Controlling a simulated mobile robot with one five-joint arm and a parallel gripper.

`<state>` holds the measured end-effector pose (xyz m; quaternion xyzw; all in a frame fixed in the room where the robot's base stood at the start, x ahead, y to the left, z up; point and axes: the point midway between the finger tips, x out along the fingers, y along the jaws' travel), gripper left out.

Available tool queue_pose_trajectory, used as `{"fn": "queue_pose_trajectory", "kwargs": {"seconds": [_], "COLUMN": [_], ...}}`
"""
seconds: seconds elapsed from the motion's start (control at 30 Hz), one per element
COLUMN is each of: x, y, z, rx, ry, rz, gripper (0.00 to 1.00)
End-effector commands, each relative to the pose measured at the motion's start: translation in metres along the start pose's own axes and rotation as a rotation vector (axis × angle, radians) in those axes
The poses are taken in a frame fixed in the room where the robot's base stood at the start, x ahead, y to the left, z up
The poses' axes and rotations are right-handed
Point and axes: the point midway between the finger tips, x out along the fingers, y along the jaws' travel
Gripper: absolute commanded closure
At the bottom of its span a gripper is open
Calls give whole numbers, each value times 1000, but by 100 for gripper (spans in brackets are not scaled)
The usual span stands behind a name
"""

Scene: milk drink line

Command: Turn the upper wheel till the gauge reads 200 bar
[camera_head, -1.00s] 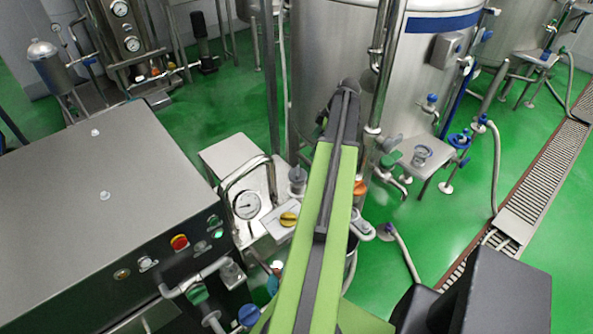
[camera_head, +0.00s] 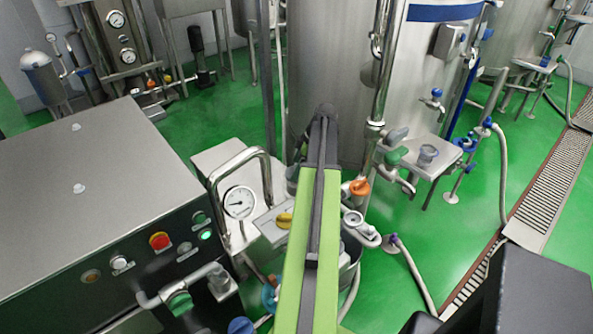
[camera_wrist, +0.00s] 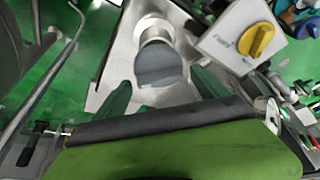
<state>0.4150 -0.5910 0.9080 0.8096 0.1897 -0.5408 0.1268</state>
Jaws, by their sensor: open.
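The round white pressure gauge (camera_head: 239,202) stands by a bent metal pipe on the steel block; its figures are too small to read. In the wrist view, a grey knob-like handle (camera_wrist: 158,66) on a pale round collar sits above a steel surface, just beyond my gripper (camera_wrist: 161,90). The dark green fingers are apart, one to each side below the handle, with nothing between them. A yellow knob (camera_head: 285,220) is on a light box beside the gauge; it also shows in the wrist view (camera_wrist: 257,40). I cannot tell for certain which is the upper wheel. My arm hides my gripper in the head view.
A large steel cabinet (camera_head: 80,190) with a red button (camera_head: 159,241) fills the left. A tall steel tank (camera_head: 345,60) stands behind. An orange-handled valve (camera_head: 358,188) and pipes crowd the right of my arm. Green floor (camera_head: 390,270) is open at the right.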

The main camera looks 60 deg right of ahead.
Motion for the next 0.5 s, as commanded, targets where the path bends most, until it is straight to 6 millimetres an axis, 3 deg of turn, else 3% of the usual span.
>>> {"fn": "queue_pose_trajectory", "kwargs": {"seconds": [0.07, 0.5], "x": [-1, -1], "y": [0, 0], "z": [0, -1], "rx": [0, -1], "ry": [0, 0], "rz": [0, -1], "gripper": [16, 74]}}
